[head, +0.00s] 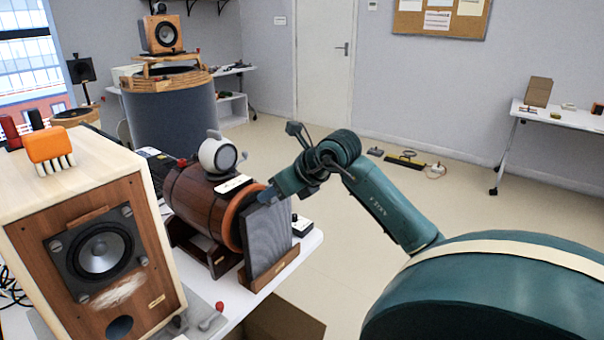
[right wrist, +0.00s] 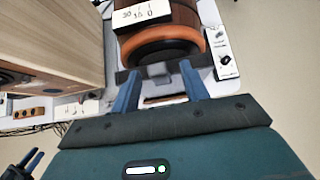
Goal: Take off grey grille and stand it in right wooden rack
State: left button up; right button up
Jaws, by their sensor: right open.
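The grey grille (head: 268,236) is a flat dark panel that stands upright in the right wooden rack (head: 270,272), in front of the wooden barrel's orange ring. The wooden speaker (head: 40,225) at the left has its driver bare. My right gripper (head: 270,197) is at the grille's top edge. In the right wrist view its blue fingers (right wrist: 160,90) are spread wide, with the rack's wood low between them; contact with the grille cannot be told. My left gripper (right wrist: 24,163) shows at the lower left of the right wrist view, its two fingers apart.
The barrel (head: 202,205) lies in a wooden cradle close behind the grille, with a white round device (head: 217,155) on top. An orange brush (head: 50,148) sits on the speaker. A small white switch box (head: 301,226) is right of the grille. The floor beyond is mostly clear.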

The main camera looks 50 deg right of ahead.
jog(key=b+v, duration=0.1)
jog(key=v, duration=1)
jog(key=shift+s+r, duration=0.2)
